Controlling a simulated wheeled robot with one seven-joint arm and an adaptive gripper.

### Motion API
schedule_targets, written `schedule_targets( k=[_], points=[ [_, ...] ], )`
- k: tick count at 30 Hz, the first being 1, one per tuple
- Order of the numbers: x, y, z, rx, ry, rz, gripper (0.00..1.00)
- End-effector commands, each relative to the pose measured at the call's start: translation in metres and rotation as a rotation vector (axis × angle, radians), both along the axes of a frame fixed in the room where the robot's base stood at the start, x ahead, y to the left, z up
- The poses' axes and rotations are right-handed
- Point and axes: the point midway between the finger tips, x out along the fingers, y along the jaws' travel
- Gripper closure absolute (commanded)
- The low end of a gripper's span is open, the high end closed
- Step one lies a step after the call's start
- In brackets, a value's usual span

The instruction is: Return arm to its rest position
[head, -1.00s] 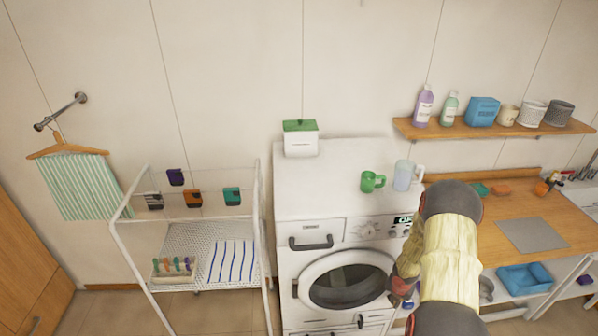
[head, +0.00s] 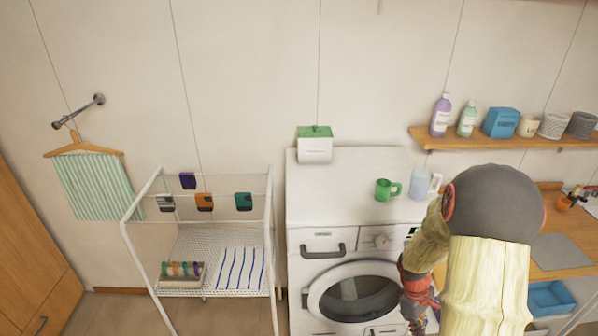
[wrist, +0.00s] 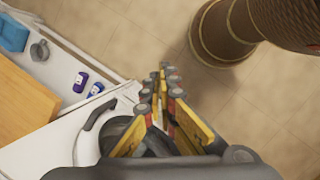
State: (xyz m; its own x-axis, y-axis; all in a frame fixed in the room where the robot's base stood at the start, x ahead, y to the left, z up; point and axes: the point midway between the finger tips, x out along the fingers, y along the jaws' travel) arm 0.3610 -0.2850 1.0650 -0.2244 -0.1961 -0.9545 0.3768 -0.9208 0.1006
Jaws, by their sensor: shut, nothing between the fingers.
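My gripper (wrist: 159,98) shows in the wrist view with its yellow and dark fingers brought together at the tips, holding nothing. It points down toward the tiled floor, beside the front of the white washing machine (wrist: 62,148). In the head view my arm stands at the right, bent, in front of the washing machine (head: 350,245) and part of the wooden counter. The gripper's fingertips are not clear in the head view.
A green mug (head: 384,190) and a pale pitcher (head: 420,184) stand on the washing machine, close to my arm. A white cart (head: 165,250) stands left. A wall shelf (head: 430,139) holds bottles and pots. The wooden counter (head: 550,254) is at right. Floor tiles (wrist: 160,35) are open below.

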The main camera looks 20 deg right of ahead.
Motion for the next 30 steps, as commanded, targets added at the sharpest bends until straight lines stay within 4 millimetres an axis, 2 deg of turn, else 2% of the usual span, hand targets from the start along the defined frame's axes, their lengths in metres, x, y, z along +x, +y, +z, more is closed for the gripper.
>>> schedule_targets(
  k=[6,15,24,30],
  points=[
    [-0.004,0.062,0.052,-0.033,-0.116,-0.289,1.0],
    [-0.022,0.149,0.1,0.014,-0.283,-0.52,1.0],
    [-0.046,0.226,0.126,0.129,-0.476,-0.523,1.0],
    [-0.058,0.26,0.139,0.197,-0.638,-0.432,1.0]
  ],
)
